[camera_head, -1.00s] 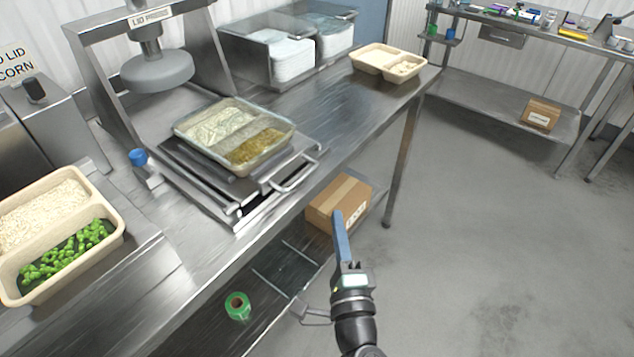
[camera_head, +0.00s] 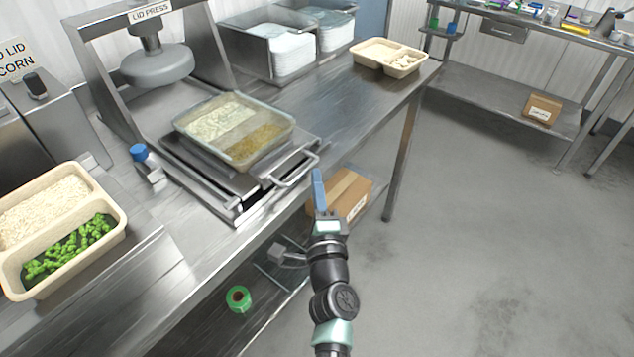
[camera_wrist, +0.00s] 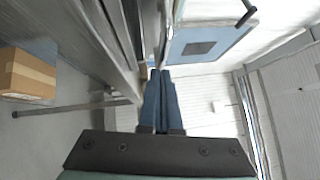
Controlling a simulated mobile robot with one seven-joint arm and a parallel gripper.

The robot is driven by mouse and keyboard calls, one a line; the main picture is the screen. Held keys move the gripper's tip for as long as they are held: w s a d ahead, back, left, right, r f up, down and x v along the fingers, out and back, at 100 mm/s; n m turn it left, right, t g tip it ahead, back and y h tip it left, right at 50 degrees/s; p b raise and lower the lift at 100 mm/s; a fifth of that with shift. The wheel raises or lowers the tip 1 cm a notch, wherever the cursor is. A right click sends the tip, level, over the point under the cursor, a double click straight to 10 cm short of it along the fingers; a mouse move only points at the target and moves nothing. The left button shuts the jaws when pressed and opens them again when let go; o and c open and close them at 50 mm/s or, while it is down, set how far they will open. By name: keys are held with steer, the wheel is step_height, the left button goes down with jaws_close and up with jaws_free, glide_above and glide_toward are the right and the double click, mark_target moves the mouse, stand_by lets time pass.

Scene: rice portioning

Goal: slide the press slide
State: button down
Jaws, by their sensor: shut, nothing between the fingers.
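The press slide (camera_head: 234,200) is a metal tray plate with a bar handle (camera_head: 294,170) at its front right, pulled out from under the lid press (camera_head: 157,66). A lidded container (camera_head: 236,130) with pale and yellow-brown food sits on the slide. My gripper (camera_head: 318,178) is shut and empty, just below and right of the handle, its blue fingers pointing up. It appears apart from the handle, though the exact depth is hard to tell. In the wrist view my blue fingers (camera_wrist: 160,100) are together; the handle cannot be made out there.
Another tray (camera_head: 388,56) and lid bins (camera_head: 287,45) are at the back. A cardboard box (camera_head: 350,195) and green tape roll (camera_head: 238,298) lie on the lower shelf. Floor to the right is clear.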

mark_target(297, 158)
steer(key=w+a+b, duration=0.2)
steer(key=a+b, duration=0.1)
steer(key=shift+w+a+f, duration=0.2)
steer(key=shift+a, duration=0.05)
steer(key=shift+w+a+r, duration=0.15)
steer(key=shift+w+a, duration=0.05)
steer(key=shift+d, duration=0.1)
